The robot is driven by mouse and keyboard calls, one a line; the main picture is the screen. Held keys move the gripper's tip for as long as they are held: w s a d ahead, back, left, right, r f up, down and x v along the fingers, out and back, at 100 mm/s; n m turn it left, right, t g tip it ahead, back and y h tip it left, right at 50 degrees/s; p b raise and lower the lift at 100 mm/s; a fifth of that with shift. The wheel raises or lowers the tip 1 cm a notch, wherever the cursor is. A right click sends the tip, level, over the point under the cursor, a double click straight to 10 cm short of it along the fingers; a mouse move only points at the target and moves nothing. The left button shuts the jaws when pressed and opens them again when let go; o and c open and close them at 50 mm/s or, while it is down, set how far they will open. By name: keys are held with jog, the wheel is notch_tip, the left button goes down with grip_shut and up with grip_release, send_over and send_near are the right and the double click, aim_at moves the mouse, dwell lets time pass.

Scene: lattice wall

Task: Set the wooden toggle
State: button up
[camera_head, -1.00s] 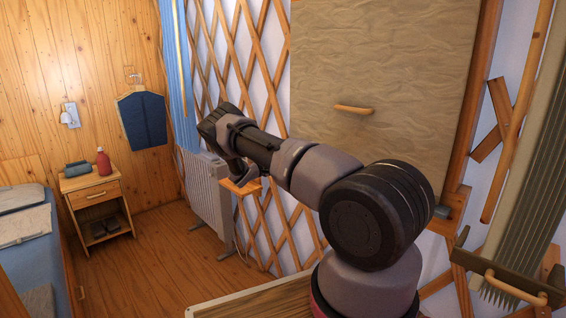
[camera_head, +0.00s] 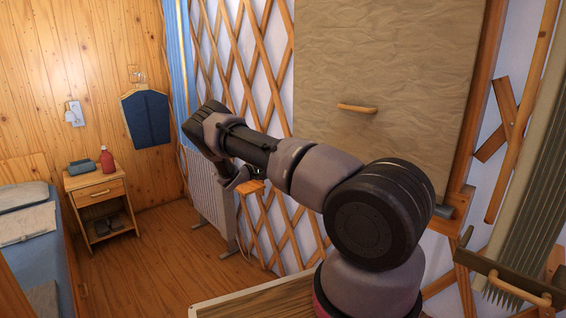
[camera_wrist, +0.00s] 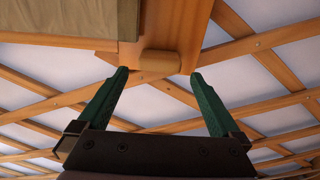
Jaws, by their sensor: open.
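A small rounded wooden block, which looks like the wooden toggle (camera_wrist: 160,62), lies across the end of an orange wooden board (camera_wrist: 178,32) in the wrist view. My gripper (camera_wrist: 158,75) is open, with its two green fingers on either side below the block. The block shows beyond the empty gap between the fingertips. I cannot tell how far it is from them. In the head view my arm hides the fingers and I cannot make out the block.
A cloth-covered panel (camera_head: 385,60) with a wooden handle (camera_head: 357,108) hangs on the lattice wall (camera_head: 262,65). A radiator (camera_head: 208,195) stands beyond my arm. A bedside stand (camera_head: 97,190) is at the left, with bare floor (camera_head: 170,265) between.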

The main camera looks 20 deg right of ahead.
jog(key=v, duration=0.4)
jog(key=shift+s+a, duration=0.15)
jog(key=shift+a, duration=0.2)
jog(key=s+d+r+m+g+y, duration=0.3)
jog(key=s+r+m+g+y, duration=0.45)
jog(key=s+r, duration=1.15)
jog(key=s+a+r+t+y, duration=0.2)
jog(key=s+a+r, duration=0.3)
jog(key=s, duration=0.4)
jog(key=s+a+r+t+y, duration=0.3)
jog(key=s+a+r+y, duration=0.1)
jog(key=s, duration=0.6)
jog(key=s+a+r+m+t+y, duration=0.1)
jog(key=s+a+r+t+y, duration=0.2)
jog(key=s+a+r+y, duration=0.2)
jog(key=s+r, duration=0.3)
jog(key=s, duration=0.1)
jog(key=shift+s+a+r, duration=0.2)
jog(key=shift+s+a, duration=0.1)
jog(key=shift+t+y, duration=0.25)
